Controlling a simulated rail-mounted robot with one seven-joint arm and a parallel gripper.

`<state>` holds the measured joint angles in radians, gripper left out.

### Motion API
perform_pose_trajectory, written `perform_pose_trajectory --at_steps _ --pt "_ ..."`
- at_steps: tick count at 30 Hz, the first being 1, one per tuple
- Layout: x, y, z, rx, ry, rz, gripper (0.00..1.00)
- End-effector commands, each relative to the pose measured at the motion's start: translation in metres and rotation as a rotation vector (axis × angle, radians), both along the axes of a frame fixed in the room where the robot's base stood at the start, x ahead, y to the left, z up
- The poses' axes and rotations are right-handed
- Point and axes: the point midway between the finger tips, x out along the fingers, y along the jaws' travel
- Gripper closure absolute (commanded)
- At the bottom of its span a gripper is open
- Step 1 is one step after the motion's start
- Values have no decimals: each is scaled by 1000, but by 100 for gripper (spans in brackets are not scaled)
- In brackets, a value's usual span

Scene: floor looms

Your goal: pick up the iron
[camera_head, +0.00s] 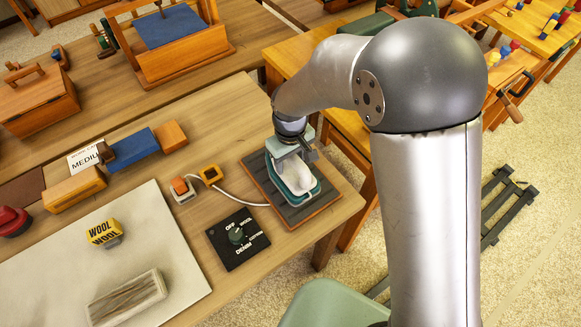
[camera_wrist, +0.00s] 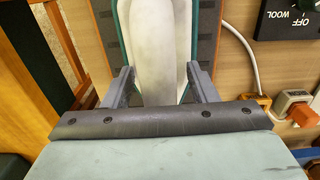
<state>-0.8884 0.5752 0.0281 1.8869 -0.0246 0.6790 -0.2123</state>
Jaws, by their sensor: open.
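The iron (camera_head: 299,184), teal with a pale whitish top, rests on a dark ribbed pad with a wooden edge (camera_head: 262,181) at the table's right end. In the wrist view the iron (camera_wrist: 158,32) fills the top middle. My gripper (camera_head: 296,150) is over the iron's near-arm end. In the wrist view my gripper (camera_wrist: 160,72) is open, with one finger on each side of the iron's pale top part. A gap shows beside that part, and I cannot tell how deep the fingers reach. My wrist hides part of the iron in the head view.
A black dial plate (camera_head: 238,238) lies left of the pad. A yellow WOOL block (camera_head: 104,233) and a brush-like block (camera_head: 127,297) lie on a pale mat (camera_head: 170,235).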

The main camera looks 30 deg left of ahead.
Motion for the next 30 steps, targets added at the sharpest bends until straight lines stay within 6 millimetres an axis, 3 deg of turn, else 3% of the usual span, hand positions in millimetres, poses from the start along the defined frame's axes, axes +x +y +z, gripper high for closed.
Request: perform_pose_trajectory --at_steps 19,20,25,30 --pt "0 0 -5 0 0 -1 47" --pt "1 0 -4 0 0 -1 53" --pt "0 0 -4 0 0 -1 100" --pt "1 0 -2 1 -2 0 100"
